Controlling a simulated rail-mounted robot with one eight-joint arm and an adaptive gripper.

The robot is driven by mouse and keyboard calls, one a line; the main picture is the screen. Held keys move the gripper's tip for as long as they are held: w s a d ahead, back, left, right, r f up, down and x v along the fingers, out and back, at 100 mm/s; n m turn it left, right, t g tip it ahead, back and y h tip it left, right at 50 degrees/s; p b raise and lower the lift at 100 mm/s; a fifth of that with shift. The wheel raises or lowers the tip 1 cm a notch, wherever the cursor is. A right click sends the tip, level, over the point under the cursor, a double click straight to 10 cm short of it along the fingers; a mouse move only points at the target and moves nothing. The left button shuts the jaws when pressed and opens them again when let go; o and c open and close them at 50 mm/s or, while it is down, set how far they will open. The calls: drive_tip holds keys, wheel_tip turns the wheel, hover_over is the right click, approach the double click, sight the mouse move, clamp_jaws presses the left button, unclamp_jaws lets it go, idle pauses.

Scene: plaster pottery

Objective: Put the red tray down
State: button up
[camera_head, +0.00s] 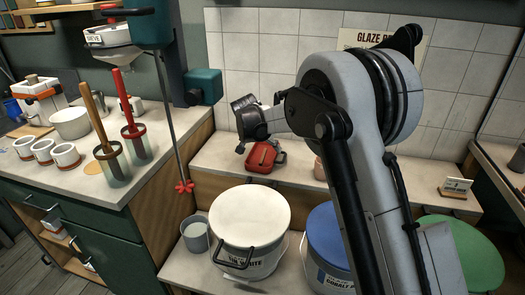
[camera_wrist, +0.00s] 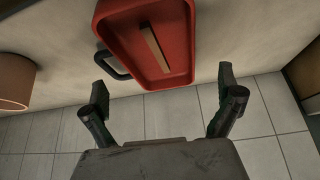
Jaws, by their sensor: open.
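The red tray (camera_head: 262,157) sits on the pale raised shelf at the foot of the tiled wall. In the wrist view the red tray (camera_wrist: 177,72) shows at the top, with a black loop handle on its left side and a pale strip lying inside. My gripper (camera_head: 243,127) is open just left of and above the tray in the head view. In the wrist view my gripper (camera_wrist: 164,84) has its fingers spread wide, with nothing held between them. The tray lies ahead of the fingers and looks apart from them.
A terracotta pot (camera_wrist: 14,82) stands near the tray, partly hidden by my arm in the head view. A white-lidded bucket (camera_head: 249,218), a blue-lidded bucket (camera_head: 326,236) and a green lid (camera_head: 467,252) are in front. A small sign (camera_head: 456,187) stands on the shelf's right.

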drive_tip(key=d+v, duration=0.1)
drive_tip(key=v, duration=0.5)
drive_tip(key=s+d+r+n+y, duration=0.1)
drive_tip(key=s+d+r, duration=0.65)
drive_tip(key=s, duration=0.25)
drive_tip(key=s+d+r+n, duration=0.1)
drive_tip(key=s+d+r, duration=0.6)
drive_tip(key=s+d, duration=0.3)
drive_tip(key=s+d+f, duration=0.2)
drive_tip(key=s+d, duration=0.1)
drive_tip(key=s, duration=0.5)
drive_tip(key=s+d+f+t, duration=0.1)
drive_tip(key=s+d, duration=0.1)
drive_tip(key=s, duration=0.7)
drive_tip(key=s+d+f+n, duration=0.1)
drive_tip(key=s+d+f, duration=0.1)
drive_tip(key=s, duration=0.7)
drive_tip(key=shift+d+f+y+p, duration=0.35)
drive_tip(key=shift+d+y, duration=0.05)
drive_tip(key=shift+d, duration=0.4)
drive_tip(key=shift+s, duration=0.1)
drive_tip(key=shift+r+p, duration=0.6)
